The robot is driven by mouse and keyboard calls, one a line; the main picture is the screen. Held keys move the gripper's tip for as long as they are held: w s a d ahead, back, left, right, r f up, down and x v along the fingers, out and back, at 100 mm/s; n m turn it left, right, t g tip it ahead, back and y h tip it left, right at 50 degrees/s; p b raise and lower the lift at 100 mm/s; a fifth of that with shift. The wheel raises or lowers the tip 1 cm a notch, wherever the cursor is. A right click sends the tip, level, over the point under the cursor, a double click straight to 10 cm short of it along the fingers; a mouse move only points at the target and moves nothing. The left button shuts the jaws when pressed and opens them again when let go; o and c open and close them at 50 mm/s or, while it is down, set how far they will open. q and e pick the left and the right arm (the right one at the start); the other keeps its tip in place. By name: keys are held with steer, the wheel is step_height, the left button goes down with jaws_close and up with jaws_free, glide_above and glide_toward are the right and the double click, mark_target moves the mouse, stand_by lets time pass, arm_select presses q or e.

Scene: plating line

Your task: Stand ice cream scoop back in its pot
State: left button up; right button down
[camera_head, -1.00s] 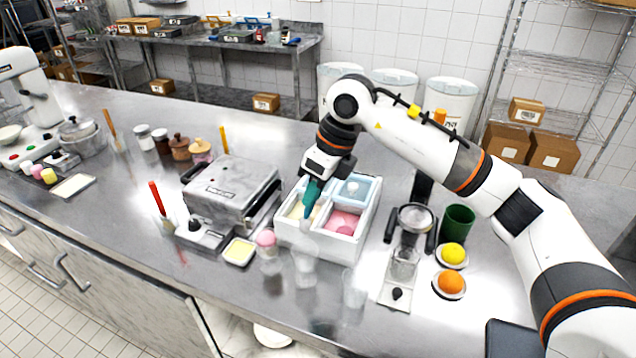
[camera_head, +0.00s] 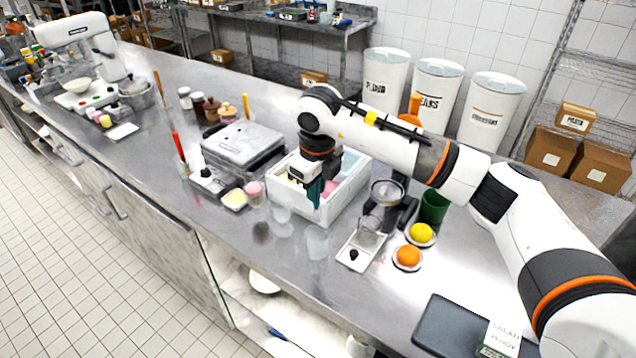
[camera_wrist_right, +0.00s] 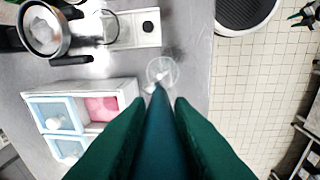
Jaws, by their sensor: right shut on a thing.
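My right gripper (camera_head: 315,190) is shut on the scoop's dark teal handle (camera_wrist_right: 160,135), between green fingers in the right wrist view. In the head view it hangs by the front of the white ice cream box (camera_head: 352,192). The scoop's head is hard to make out; a small pale shape shows at the handle's far end. A clear round vessel (camera_wrist_right: 162,70) stands just beyond that end in the wrist view. In the head view, clear vessels (camera_head: 316,240) stand in front of the box. I cannot tell which one is the pot. My left gripper is not in view.
A grey press (camera_head: 240,142) and a cup with a pink scoop (camera_head: 254,187) stand left of the box. A juicer (camera_head: 388,195), green cup (camera_head: 434,206), lemon (camera_head: 421,232) and orange (camera_head: 408,255) stand right. The counter's front edge is close to the clear vessels.

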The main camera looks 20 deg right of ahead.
mark_target(317, 215)
steer(key=shift+f+b, duration=0.35)
steer(key=shift+f, duration=0.5)
steer(key=shift+s+d+f+b, duration=0.1)
steer(key=shift+f+b, duration=0.1)
steer(key=shift+f, duration=0.2)
steer(key=shift+s+d+f+b, duration=0.1)
steer(key=shift+f+b, duration=0.05)
steer(key=shift+f, duration=0.25)
step_height(317, 215, down, 4)
steer(key=b, duration=0.3)
steer(key=shift+w+a+f+b, duration=0.1)
steer(key=shift+f+b, duration=0.15)
steer(key=shift+b, duration=0.1)
steer(key=shift+f+b, duration=1.25)
steer(key=shift+f, duration=0.25)
steer(key=c, duration=1.2)
jaws_free()
steer(key=r, duration=0.4)
steer(key=s+r+b, duration=0.1)
steer(key=r, duration=0.3)
steer(key=s+r+b, duration=0.1)
steer(key=r, duration=0.3)
steer(key=shift+a, duration=0.1)
